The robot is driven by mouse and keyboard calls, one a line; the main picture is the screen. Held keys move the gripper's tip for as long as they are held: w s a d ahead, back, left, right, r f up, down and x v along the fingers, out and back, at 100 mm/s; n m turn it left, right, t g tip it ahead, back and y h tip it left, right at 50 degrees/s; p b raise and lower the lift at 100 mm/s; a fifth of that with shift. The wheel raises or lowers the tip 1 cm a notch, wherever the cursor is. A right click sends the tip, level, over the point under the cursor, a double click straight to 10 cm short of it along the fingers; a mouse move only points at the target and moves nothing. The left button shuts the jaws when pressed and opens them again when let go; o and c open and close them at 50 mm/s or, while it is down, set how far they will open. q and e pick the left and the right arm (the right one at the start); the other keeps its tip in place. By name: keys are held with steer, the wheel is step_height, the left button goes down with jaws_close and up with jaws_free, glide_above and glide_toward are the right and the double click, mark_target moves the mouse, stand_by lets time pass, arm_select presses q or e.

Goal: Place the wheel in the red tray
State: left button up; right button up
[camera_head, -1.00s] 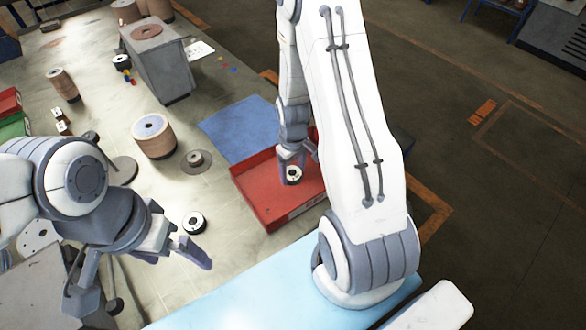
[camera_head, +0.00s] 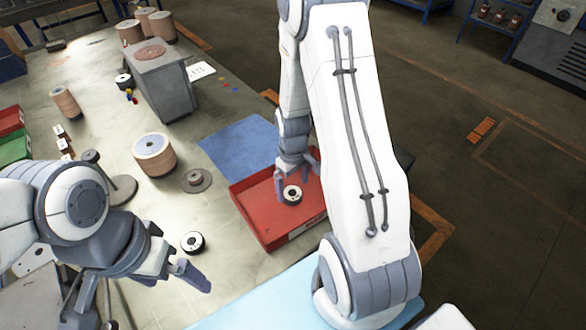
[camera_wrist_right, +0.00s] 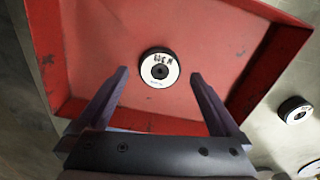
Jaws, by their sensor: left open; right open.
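A wheel (camera_head: 292,194), a small black disc with a white label face, lies in the red tray (camera_head: 262,226). In the right wrist view the wheel (camera_wrist_right: 158,68) lies flat on the floor of the red tray (camera_wrist_right: 90,25). My right gripper (camera_head: 297,180) is over the tray; in the wrist view its spread fingers (camera_wrist_right: 160,75) stand on either side of the wheel with gaps, not gripping it. A second similar wheel (camera_head: 192,242) lies on the table left of the tray; it also shows in the wrist view (camera_wrist_right: 295,110). My left gripper (camera_head: 145,300) is open and empty near that wheel.
A blue mat (camera_head: 238,146) lies behind the tray. A wooden-sided spool (camera_head: 154,156) and a grey flanged disc (camera_head: 196,180) stand left of it. A grey block (camera_head: 163,80) stands farther back. The table between tray and left wheel is clear.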

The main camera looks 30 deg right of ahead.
mark_target(293, 193)
step_height(293, 193, up, 10)
steer(key=shift+f+b, duration=0.25)
steer(key=shift+b, duration=0.1)
steer(key=shift+f, duration=0.1)
step_height(293, 193, down, 12)
steer(key=shift+s+r+p, duration=0.1)
steer(key=shift+r+p, duration=0.05)
steer(key=shift+p, duration=0.5)
steer(key=shift+r+b, duration=0.35)
steer(key=shift+r, duration=1.3)
steer(key=shift+f, duration=0.1)
